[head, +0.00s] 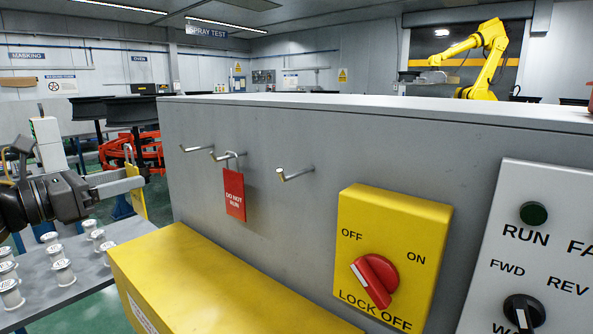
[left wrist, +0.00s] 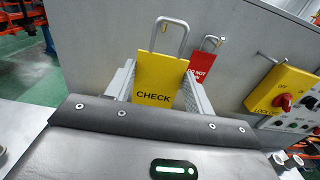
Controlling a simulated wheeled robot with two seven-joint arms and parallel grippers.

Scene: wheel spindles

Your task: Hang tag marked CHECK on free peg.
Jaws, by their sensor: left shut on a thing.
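My left gripper (head: 132,178) is shut on the yellow CHECK tag (left wrist: 157,78) and holds it in the air left of the grey cabinet. The tag faces the left wrist camera, its metal shackle (left wrist: 172,35) pointing up; in the head view the tag (head: 137,192) shows nearly edge-on. Three pegs stick out of the cabinet face. The left peg (head: 192,149) and the right peg (head: 296,174) are bare. The red DO NOT RUN tag (head: 234,195) hangs from the middle peg (head: 220,157). My right gripper is not in view.
The grey cabinet (head: 400,150) carries a yellow OFF/ON switch box (head: 414,240) right of the pegs. A yellow box (head: 215,285) juts out below the pegs. Several metal spindles (head: 62,270) stand on a table at the left. The space before the pegs is clear.

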